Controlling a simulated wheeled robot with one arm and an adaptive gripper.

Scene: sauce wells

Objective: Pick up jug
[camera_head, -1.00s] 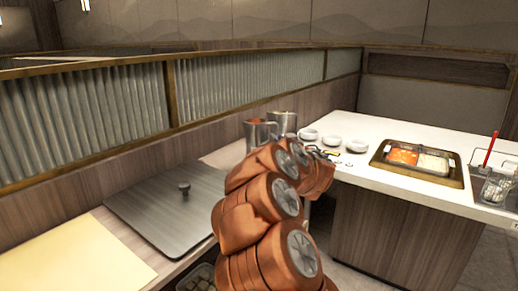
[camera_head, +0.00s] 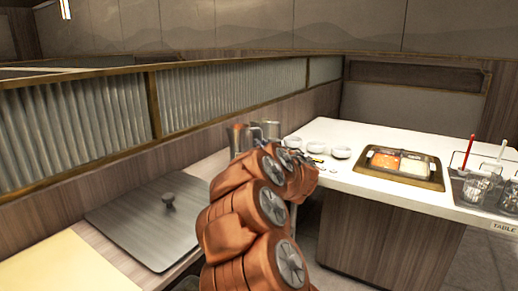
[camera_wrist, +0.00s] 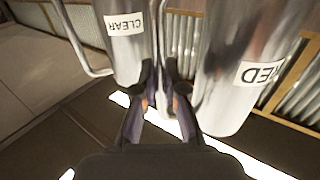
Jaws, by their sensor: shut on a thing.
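Two shiny metal jugs show in the wrist view, upside down. The jug labelled RED (camera_wrist: 235,75) is at the right, and the jug labelled CLEAR (camera_wrist: 128,55) is at the left with its handle on its far left side. My gripper (camera_wrist: 166,97) is between the two jugs, its fingers closed on a thin metal part that looks like the RED jug's handle. In the head view a nearer jug (camera_head: 239,138) and a farther jug (camera_head: 270,130) stand behind my arm. Their labels are not readable there, and my arm hides the gripper.
Several white bowls (camera_head: 341,152) sit on the white counter (camera_head: 350,133), beside a sunken tray of sauce wells (camera_head: 437,184). Wire baskets (camera_head: 480,185) are at the right. A metal lid (camera_head: 150,222) lies on the left counter. A ribbed partition (camera_head: 215,97) runs behind the jugs.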

